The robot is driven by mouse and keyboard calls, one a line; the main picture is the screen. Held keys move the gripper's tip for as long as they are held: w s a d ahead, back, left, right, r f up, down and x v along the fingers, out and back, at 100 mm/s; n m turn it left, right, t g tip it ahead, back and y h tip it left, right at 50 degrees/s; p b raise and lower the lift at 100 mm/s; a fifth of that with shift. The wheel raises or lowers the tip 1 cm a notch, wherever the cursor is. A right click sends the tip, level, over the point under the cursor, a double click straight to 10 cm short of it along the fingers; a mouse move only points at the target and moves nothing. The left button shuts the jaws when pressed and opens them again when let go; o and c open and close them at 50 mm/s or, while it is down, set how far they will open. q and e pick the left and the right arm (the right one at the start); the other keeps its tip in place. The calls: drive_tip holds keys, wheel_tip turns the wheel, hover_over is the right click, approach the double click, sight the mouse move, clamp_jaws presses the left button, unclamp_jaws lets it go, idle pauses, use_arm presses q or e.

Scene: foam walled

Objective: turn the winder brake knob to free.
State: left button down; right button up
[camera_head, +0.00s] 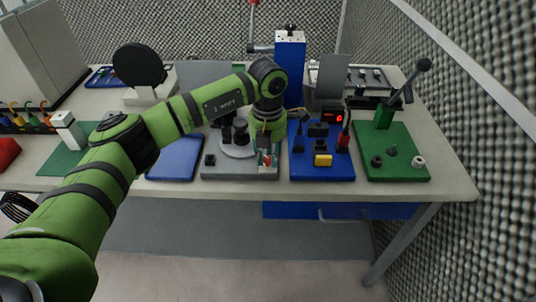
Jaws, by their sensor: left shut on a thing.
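The winder (222,172) appears to be the grey base plate with a round grey disc and black upright parts, near the front middle of the table. My left gripper (265,158) points down over the right part of this plate. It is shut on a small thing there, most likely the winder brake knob. The fingers and wrist hide most of the knob, so its setting cannot be read. A small red and pale patch shows at the fingertips. My right gripper is not in view.
A blue board (322,173) with black and yellow parts and a red display stands close right of the gripper. A green board (395,173) with a lever is farther right. A blue pad (175,160) lies left. A tall blue unit (290,68) stands behind the wrist.

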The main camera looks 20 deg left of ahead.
sight(267, 158)
use_arm(q)
drive_tip(key=shift+s+f, duration=0.1)
drive_tip(key=c, duration=1.1)
unclamp_jaws()
drive_tip(key=shift+o, duration=0.2)
drive_tip(key=shift+a, duration=0.1)
drive_tip(key=shift+r, duration=0.3)
wheel_tip(267, 158, up, 12)
drive_tip(key=shift+f, duration=0.2)
